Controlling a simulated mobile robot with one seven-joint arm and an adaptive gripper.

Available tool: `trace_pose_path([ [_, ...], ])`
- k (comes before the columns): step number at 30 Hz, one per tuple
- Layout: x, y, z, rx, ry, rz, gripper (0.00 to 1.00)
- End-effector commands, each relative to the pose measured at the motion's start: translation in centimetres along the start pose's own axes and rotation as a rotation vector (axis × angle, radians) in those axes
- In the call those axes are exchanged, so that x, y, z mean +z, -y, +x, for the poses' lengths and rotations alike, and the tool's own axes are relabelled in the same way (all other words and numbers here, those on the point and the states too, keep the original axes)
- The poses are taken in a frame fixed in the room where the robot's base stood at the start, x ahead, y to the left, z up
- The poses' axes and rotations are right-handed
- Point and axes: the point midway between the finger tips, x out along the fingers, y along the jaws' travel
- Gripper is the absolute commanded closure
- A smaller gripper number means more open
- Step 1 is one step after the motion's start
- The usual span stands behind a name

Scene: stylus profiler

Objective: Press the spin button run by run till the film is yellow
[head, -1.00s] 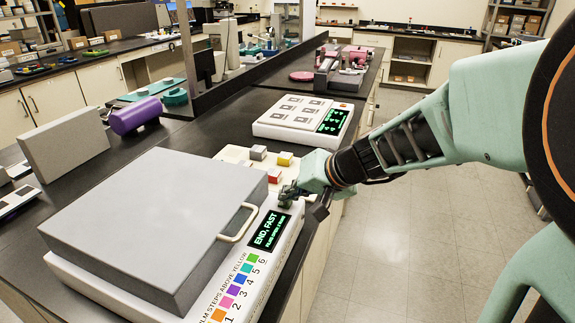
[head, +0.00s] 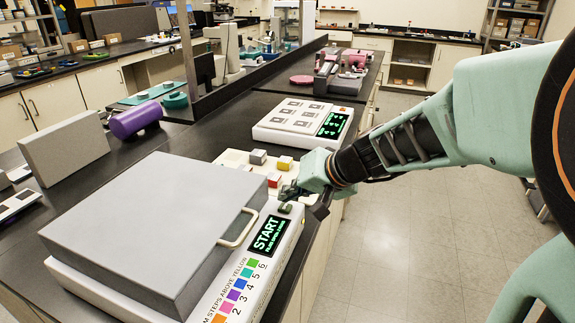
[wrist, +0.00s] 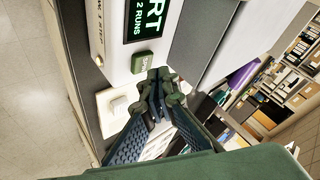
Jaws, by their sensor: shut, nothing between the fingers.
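The white spinner (head: 217,312) has its large grey lid (head: 150,220) shut, so any film inside is hidden. Its dark display (head: 268,236) reads START in green, with small text below; the display in the wrist view (wrist: 150,18) shows "2 RUNS". The green spin button (head: 285,208) sits just beyond the display and also shows in the wrist view (wrist: 143,62). My gripper (head: 289,193) is shut and empty, its fingertips (wrist: 158,82) close beside the button; the button's top is uncovered. A colour legend (head: 240,284) headed "steps above yellow" runs along the front panel.
Behind my gripper is a cream tray (head: 232,157) with small grey, yellow and red blocks. A white device with a green screen (head: 333,124) stands farther back. A purple cylinder (head: 136,118) and a grey box (head: 65,142) lie left. The floor at right is clear.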

Motion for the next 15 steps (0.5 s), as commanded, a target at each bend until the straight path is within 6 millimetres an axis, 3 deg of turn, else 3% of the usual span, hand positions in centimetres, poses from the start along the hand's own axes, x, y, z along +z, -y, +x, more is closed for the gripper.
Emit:
trace_pose_path([
  [8,-0.1,0.1,-0.1,0.000,-0.001,0.000,1.00],
  [15,-1.1,1.1,-1.5,-0.001,-0.002,-0.002,1.00],
])
